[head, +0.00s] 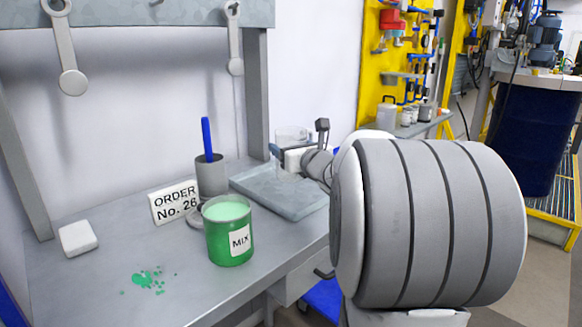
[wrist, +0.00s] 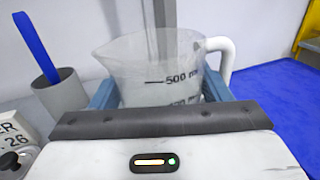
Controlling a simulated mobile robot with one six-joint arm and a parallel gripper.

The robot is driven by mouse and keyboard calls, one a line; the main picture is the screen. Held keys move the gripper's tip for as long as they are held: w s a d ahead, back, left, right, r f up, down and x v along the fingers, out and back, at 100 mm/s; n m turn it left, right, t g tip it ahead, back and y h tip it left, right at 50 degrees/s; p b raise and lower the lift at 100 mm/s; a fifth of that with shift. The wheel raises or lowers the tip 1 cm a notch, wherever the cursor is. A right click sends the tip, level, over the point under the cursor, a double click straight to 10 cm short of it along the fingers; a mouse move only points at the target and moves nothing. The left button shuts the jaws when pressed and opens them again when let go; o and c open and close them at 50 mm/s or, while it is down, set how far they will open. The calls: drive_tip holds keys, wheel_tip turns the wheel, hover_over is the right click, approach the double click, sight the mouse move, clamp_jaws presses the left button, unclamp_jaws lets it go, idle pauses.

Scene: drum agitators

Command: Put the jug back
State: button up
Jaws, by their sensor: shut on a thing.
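The jug (wrist: 150,70) is clear, with dark volume marks and a white handle on the right in the wrist view. My gripper (wrist: 160,90) is shut on it, with a blue finger on each side of its body. In the head view the jug (head: 291,134) shows partly behind my gripper (head: 276,152), over the back of the grey tray (head: 254,184). It looks upright and empty. Its base is hidden, so I cannot tell whether it touches the tray.
A green-filled MIX pot (head: 229,245) stands in front of the tray. A grey cup with a blue stick (head: 211,176), an order sign (head: 174,202) and a white block (head: 78,238) stand left. Green spill (head: 148,280) marks the bench. My arm hides the bench's right end.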

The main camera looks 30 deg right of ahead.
drive_tip(key=shift+f+b, duration=0.4)
drive_tip(key=shift+f, duration=1.45)
drive_tip(key=shift+f+b, duration=0.2)
drive_tip(key=shift+b, duration=0.2)
drive_tip(key=o, duration=1.1)
drive_tip(key=shift+r, duration=0.15)
drive_tip(key=shift+r+p, duration=0.2)
drive_tip(key=shift+p, duration=0.35)
drive_tip(key=s, duration=1.2)
drive_tip(key=shift+f, duration=0.15)
